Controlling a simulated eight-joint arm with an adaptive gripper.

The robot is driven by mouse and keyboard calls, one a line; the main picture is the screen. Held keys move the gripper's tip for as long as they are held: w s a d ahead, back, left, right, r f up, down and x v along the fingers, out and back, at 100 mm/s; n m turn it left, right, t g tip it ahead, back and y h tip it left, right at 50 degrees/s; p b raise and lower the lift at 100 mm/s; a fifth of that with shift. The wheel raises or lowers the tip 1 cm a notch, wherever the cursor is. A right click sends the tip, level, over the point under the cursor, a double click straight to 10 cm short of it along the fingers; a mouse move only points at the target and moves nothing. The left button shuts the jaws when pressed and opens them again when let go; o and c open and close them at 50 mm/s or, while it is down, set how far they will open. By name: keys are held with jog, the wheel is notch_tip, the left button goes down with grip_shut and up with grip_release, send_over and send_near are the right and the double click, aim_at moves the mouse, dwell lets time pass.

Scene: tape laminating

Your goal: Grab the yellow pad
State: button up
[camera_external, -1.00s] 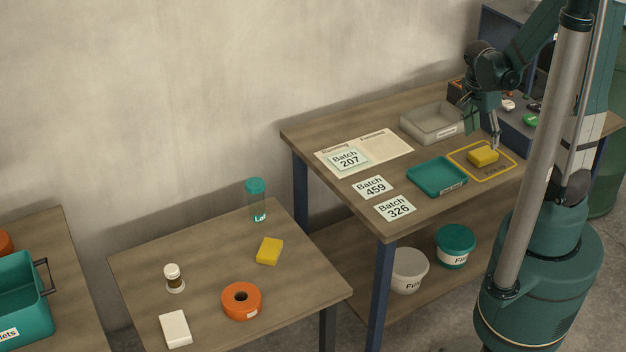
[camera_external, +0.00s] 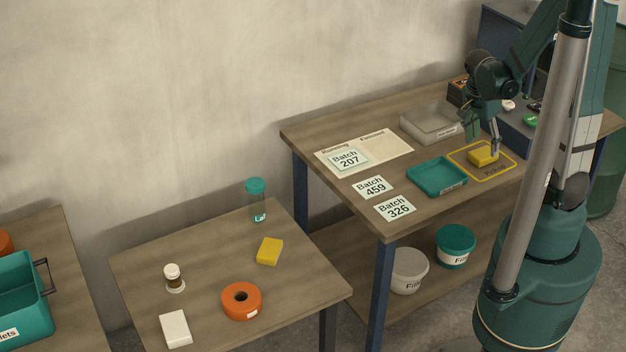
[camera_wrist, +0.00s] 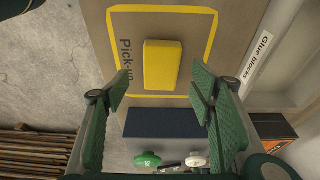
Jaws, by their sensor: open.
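A yellow pad (camera_external: 481,157) lies inside a yellow outlined square (camera_external: 457,168) on the right-hand table. In the wrist view the pad (camera_wrist: 162,65) lies flat within the outline marked "Pick-up". My gripper (camera_external: 482,146) is just above this pad, with its fingers pointing down. In the wrist view my gripper (camera_wrist: 160,92) is open and empty, with one green finger to each side of the pad's line and visible gaps between. Whether a fingertip touches the pad is unclear. A second yellow pad (camera_external: 269,251) lies on the lower table.
A teal tray (camera_external: 437,175) sits left of the outline, and a grey bin (camera_external: 431,123) labelled "Glue blocks" stands behind it. A dark blue box (camera_external: 514,137) with buttons stands close on the right. Batch cards (camera_external: 372,187) lie farther left.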

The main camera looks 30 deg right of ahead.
aim_at(485, 153)
jog(key=shift+b+x, duration=0.85)
jog(key=shift+x, duration=1.35)
jog(key=shift+w, duration=0.1)
jog(key=shift+f+b, duration=0.25)
jog(key=shift+b, duration=0.05)
jog(key=c, duration=0.9)
